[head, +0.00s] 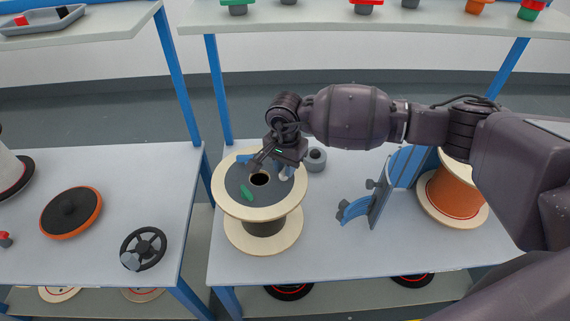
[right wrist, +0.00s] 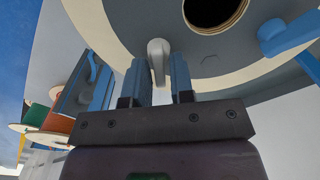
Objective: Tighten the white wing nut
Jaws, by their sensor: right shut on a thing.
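The white wing nut (head: 286,173) sits on the right part of the grey disc (head: 235,178) on top of a wooden spool (head: 264,226). In the right wrist view the white wing nut (right wrist: 158,55) stands between the blue fingers of my right gripper (right wrist: 160,78). That gripper (head: 284,164) is shut on it, with the fingers at its sides. A green wing nut (head: 247,191) and a partly hidden blue wing nut (head: 246,157) are on the same disc. The blue one also shows in the right wrist view (right wrist: 285,36). My left gripper is out of view.
A grey ring-shaped part (head: 316,159) stands close behind the spool's right side. A blue bracket (head: 376,200) and an orange spool (head: 455,194) stand further right on the table. A handwheel (head: 143,248) and an orange-rimmed disc (head: 71,212) lie on the left table.

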